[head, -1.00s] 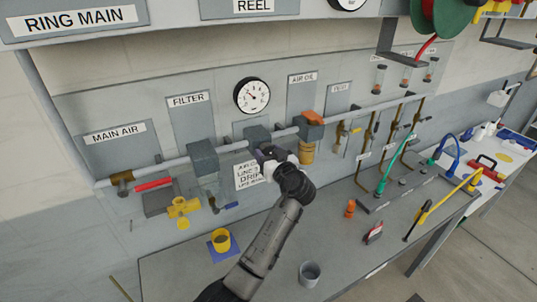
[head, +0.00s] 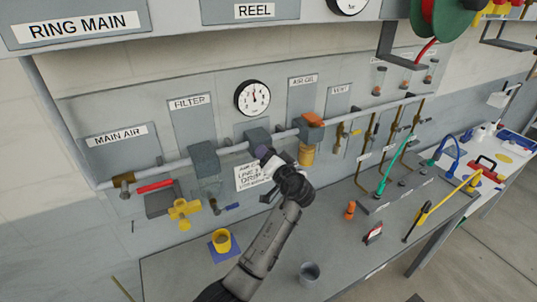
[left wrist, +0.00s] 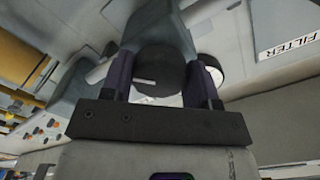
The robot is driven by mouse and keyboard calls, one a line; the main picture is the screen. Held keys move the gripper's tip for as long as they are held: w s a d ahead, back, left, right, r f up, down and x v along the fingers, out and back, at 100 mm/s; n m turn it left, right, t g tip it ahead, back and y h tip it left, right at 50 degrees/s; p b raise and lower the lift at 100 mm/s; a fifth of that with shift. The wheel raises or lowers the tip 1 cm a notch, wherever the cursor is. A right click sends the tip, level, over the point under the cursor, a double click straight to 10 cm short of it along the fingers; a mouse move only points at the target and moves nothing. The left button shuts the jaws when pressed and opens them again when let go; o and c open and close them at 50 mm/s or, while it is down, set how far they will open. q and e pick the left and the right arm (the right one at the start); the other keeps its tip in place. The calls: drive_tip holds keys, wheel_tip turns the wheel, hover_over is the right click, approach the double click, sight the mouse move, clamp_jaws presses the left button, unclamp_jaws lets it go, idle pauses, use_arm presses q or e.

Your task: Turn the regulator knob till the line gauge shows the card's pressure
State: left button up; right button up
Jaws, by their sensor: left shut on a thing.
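My left gripper (head: 268,160) is at the regulator (head: 257,135) on the wall pipe. In the left wrist view, its fingers (left wrist: 160,85) are shut on the round dark knob (left wrist: 160,72), which has a pale mark on its face. In the head view the gripper hides the knob. The line gauge (head: 252,97) is a round white dial above the regulator. Its needle points about straight up; its figures are too small to read. A white printed card (head: 248,179) on the wall below is partly hidden by my gripper, and its pressure value is unreadable. My right gripper is not in view.
The filter block (head: 204,157) is left of the regulator and an orange-topped unit (head: 311,121) is right of it. A yellow valve (head: 184,209) hangs at the left. A yellow cup (head: 221,240), grey cup (head: 309,273) and orange bottle (head: 350,210) stand on the bench.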

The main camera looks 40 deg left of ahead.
use_arm(q)
drive_tip(key=shift+m, duration=0.6)
drive_tip(key=o, duration=0.9)
drive_tip(key=shift+d, duration=0.1)
drive_tip(key=shift+b+v, duration=1.4)
drive_tip(key=shift+v, duration=5.45)
